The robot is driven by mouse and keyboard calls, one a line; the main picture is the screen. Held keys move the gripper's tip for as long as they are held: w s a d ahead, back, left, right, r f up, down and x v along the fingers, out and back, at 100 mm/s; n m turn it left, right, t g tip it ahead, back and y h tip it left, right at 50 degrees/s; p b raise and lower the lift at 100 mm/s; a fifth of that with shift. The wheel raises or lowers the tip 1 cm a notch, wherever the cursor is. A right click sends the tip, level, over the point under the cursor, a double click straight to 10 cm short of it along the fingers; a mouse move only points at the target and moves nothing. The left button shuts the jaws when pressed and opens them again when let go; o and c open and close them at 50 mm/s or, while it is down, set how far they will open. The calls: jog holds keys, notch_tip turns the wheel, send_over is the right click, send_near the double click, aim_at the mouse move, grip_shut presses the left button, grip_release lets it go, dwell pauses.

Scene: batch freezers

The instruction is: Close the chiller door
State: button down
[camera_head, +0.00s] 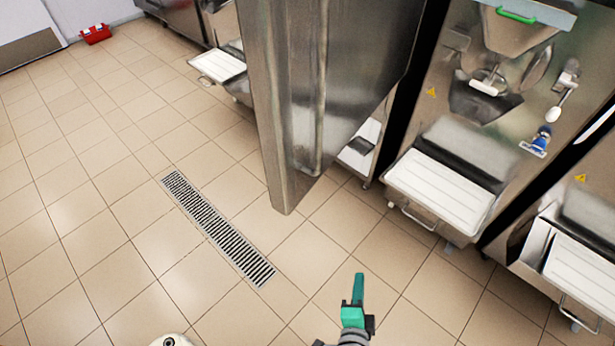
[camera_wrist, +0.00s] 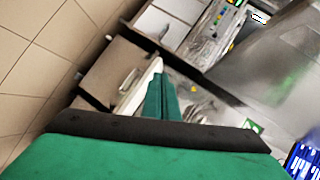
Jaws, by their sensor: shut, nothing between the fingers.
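The chiller door appears to be the tall steel panel (camera_head: 285,100) in the upper middle of the head view. It stands out over the floor at an angle, so it looks open. Its upper part is cut off by the frame. My gripper (camera_head: 358,282) has green fingers and is at the bottom of the head view, in front of and to the right of the panel's lower corner, apart from it. In the wrist view my gripper (camera_wrist: 160,92) shows its fingers together, with nothing between them. A blurred steel surface fills the right of that view; I cannot tell whether it is the door.
Steel machines with white trays (camera_head: 440,188) line the right side, and another tray (camera_head: 570,265) juts out at lower right. A floor drain grate (camera_head: 215,225) lies left of the panel. A red box (camera_head: 96,34) sits at far left. The tiled floor at left is clear.

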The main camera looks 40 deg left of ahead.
aim_at(295, 171)
jog(key=w+a+r+g+y, duration=0.2)
jog(key=w+a+r+y, duration=0.3)
jog(key=w+r, duration=0.15)
notch_tip(295, 171, up, 21)
jog(key=s+a+n+g+y, duration=0.2)
jog(key=n+g+y, duration=0.5)
jog(key=n+g, duration=0.4)
jog(key=shift+m+g, duration=0.4)
jog(key=shift+m, duration=0.2)
jog(key=a, duration=0.4)
jog(key=s+a, duration=0.1)
jog(key=a, duration=0.8)
jog(key=shift+s+a+f, duration=0.1)
jog(key=shift+s+f, duration=0.05)
jog(key=shift+f, duration=0.05)
